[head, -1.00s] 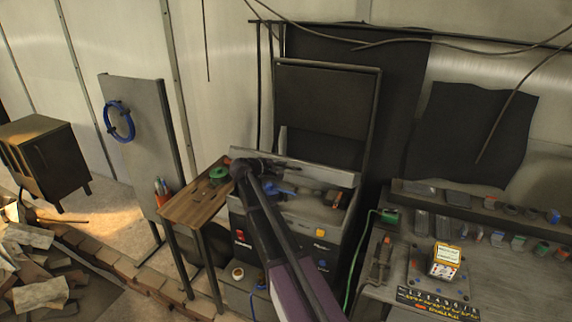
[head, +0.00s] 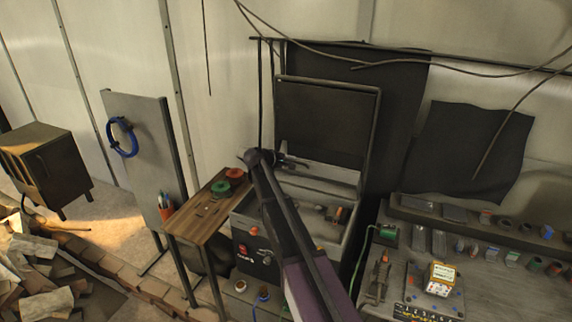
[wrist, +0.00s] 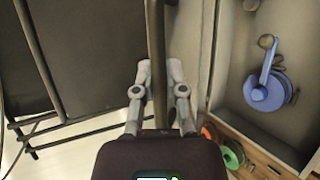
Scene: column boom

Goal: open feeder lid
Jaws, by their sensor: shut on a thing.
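The feeder is a grey box with an open top (head: 343,240), and tools lie inside it. A pale grey lid panel (head: 325,186) stands raised along its back edge. My gripper (head: 300,163) is at the left part of this edge, partly hidden by my arm. In the wrist view my gripper (wrist: 160,75) is shut around a dark bar (wrist: 155,30), one finger on each side. The bar runs beside the pale panel (wrist: 188,40), seemingly as the lid's edge; their joint is hidden. A blue spool (wrist: 266,92) lies inside the feeder.
A dark framed panel (head: 326,115) stands close behind the feeder. A wooden side table (head: 205,214) with red and green spools is at its left. A crowded workbench (head: 475,262) stands at the right. Cables hang above.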

